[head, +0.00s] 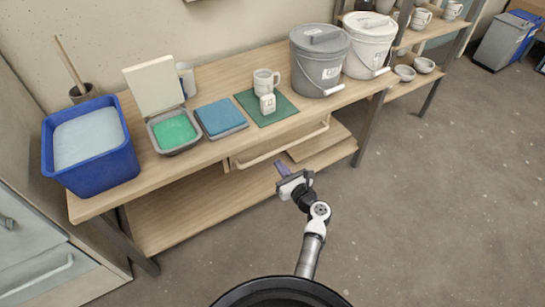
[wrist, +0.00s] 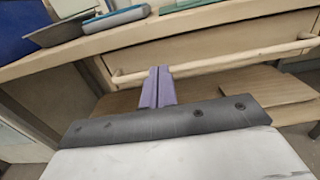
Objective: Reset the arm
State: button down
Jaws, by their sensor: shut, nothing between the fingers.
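My gripper (head: 281,167) is in front of the wooden workbench, below the tabletop and near the drawer handle (head: 285,149) in the head view. In the wrist view its two purple fingers (wrist: 158,87) are pressed together with nothing between them. They point toward the drawer front, and the handle (wrist: 215,66) runs behind them. My arm (head: 312,235) reaches forward from my base over the floor. I cannot tell the exact gap between the fingers and the handle.
A lower shelf (head: 190,217) lies beneath.

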jog(key=shift+v, duration=1.9)
jog(key=shift+r, duration=0.1)
